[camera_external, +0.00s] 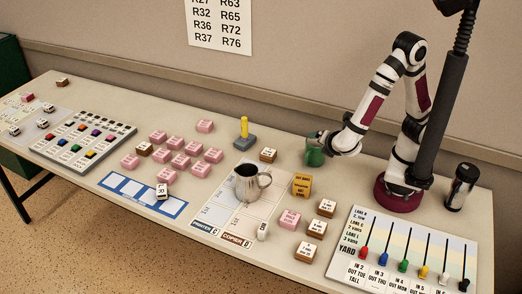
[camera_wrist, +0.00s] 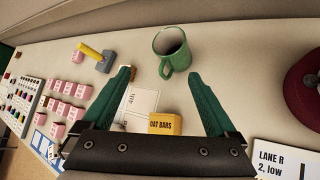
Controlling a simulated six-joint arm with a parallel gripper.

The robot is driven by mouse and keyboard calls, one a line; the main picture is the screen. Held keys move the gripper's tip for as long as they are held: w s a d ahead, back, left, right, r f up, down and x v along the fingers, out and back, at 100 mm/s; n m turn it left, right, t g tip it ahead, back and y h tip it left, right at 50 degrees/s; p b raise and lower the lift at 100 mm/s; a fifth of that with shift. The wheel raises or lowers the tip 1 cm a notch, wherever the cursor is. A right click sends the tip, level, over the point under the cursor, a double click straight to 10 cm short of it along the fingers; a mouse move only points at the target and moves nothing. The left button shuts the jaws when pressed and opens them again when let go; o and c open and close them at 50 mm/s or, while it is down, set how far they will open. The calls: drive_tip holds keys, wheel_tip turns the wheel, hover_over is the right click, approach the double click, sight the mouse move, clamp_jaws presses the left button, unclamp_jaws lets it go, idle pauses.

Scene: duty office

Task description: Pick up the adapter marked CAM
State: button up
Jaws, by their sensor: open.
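I cannot read the mark CAM on any object, so I cannot tell which one is the adapter. Another white marked piece (camera_external: 162,191) lies on the blue-edged strip. My gripper (camera_wrist: 159,74) is open, its two green fingers apart with nothing held between them. In the external view it hangs by the green mug (camera_external: 314,156). In the wrist view the mug (camera_wrist: 172,48) stands beyond the fingertips.
The metal pitcher (camera_external: 249,183) stands on the printed sheet (camera_external: 213,211). The yellow oat bars box (camera_external: 302,185) is nearby. Several pink blocks (camera_external: 181,161) fill the middle left. A lever box (camera_external: 245,142) and slider board (camera_external: 402,250) flank the area. A dark cup (camera_external: 460,187) stands right.

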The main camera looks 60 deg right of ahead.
drive_tip(key=w+a+f+n+t+y, duration=0.1)
drive_tip(key=a+f+n+t+y, duration=0.3)
drive_tip(key=a+n, duration=0.6)
drive_tip(key=n+t+y, duration=0.4)
drive_tip(key=n+y, duration=0.2)
drive_tip(key=n, duration=0.3)
approach(267, 229)
drive_tip(key=shift+n+y, duration=0.3)
drive_tip(key=x, duration=1.2)
drive_tip(key=shift+w+r, duration=0.1)
drive_tip(key=shift+r, duration=0.1)
drive_tip(key=c, duration=1.4)
